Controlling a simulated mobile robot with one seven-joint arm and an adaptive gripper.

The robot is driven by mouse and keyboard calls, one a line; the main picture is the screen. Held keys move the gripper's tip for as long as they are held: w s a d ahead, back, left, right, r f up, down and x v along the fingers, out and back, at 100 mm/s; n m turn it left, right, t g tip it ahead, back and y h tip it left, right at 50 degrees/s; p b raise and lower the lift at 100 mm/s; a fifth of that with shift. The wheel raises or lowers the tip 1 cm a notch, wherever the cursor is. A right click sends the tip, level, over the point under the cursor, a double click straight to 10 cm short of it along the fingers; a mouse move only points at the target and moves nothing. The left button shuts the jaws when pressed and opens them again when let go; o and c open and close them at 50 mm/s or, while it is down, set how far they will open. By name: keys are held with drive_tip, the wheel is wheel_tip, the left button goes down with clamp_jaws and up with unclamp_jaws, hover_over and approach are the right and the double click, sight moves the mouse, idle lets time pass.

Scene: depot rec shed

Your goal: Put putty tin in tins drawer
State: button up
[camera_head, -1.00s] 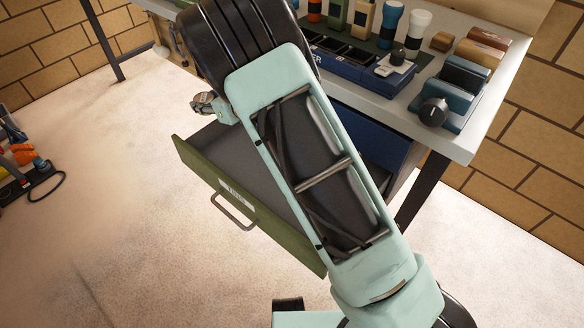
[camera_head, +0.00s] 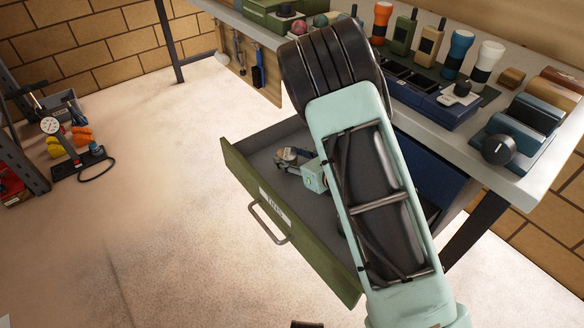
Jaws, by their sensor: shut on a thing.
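The tins drawer (camera_head: 322,252) stands pulled open below the bench, with a green front, a white label reading TINS and a metal handle. Its grey inside shows to the left of my arm; my arm hides the right part. My gripper (camera_head: 287,156) is over the open drawer, near its back left part, and looks small and partly turned away. It is shut on a small grey-brown thing, apparently the putty tin (camera_head: 284,153), mostly hidden by the fingers. I cannot tell whether the tin touches the drawer floor.
A bench leg (camera_head: 474,230) stands right of the drawer. A rack (camera_head: 22,150) is at far left.

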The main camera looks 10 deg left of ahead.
drive_tip(key=shift+s+d+f+b, duration=0.1)
drive_tip(key=shift+f+b, duration=0.1)
drive_tip(key=shift+f, duration=0.7)
drive_tip(key=shift+s+d+f+b, duration=0.1)
drive_tip(key=shift+f+b, duration=0.05)
drive_tip(key=shift+f, duration=0.75)
drive_tip(key=shift+f+b, duration=0.25)
drive_tip(key=shift+b, duration=0.05)
drive_tip(key=o, duration=1.2)
drive_tip(key=shift+r, duration=0.1)
drive_tip(key=shift+r, duration=0.1)
drive_tip(key=shift+d+r+p, duration=0.15)
drive_tip(key=shift+r+p, duration=0.05)
drive_tip(key=shift+p, duration=0.2)
drive_tip(key=p+v, duration=0.1)
drive_tip(key=v, duration=1)
drive_tip(key=shift+s+d+r, duration=0.15)
drive_tip(key=shift+s+d, duration=0.05)
drive_tip(key=shift+w, duration=0.1)
